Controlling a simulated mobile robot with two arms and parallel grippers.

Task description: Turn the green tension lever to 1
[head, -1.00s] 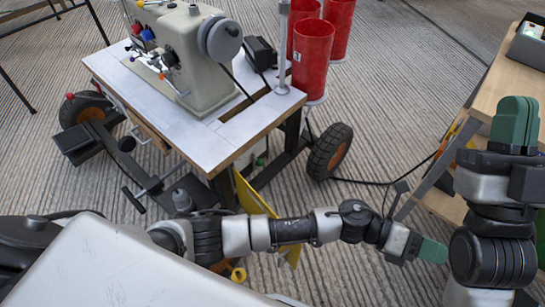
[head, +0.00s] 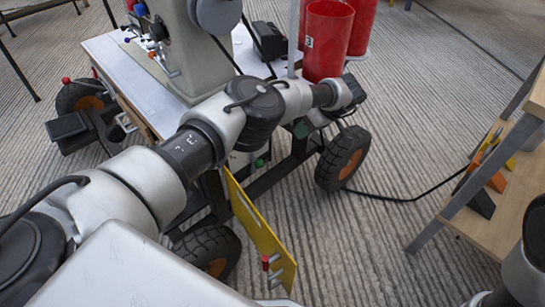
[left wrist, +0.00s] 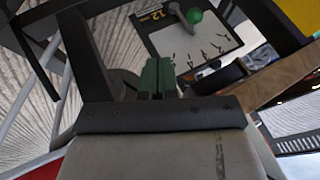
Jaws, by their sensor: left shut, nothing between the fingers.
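In the left wrist view, the green tension lever has a round green knob (left wrist: 194,16) on a short grey arm, over a pale plate (left wrist: 178,42) with several dark marks. The lever's setting cannot be read from this angle. In the head view a small green knob (head: 260,162) shows under the sewing table, partly behind my left arm. My left gripper (left wrist: 158,76) has its dark green fingers together, empty, and they appear apart from the knob. In the head view it is mostly hidden beneath my left wrist, below the table's near right corner (head: 303,128). My right gripper is out of view.
The sewing machine (head: 187,55) stands on the wheeled table. Red cylinders (head: 328,42) stand behind it. A yellow panel (head: 258,230) and a black wheel (head: 342,158) are close to my left arm. A wooden shelf (head: 495,195) stands at right, with open floor between.

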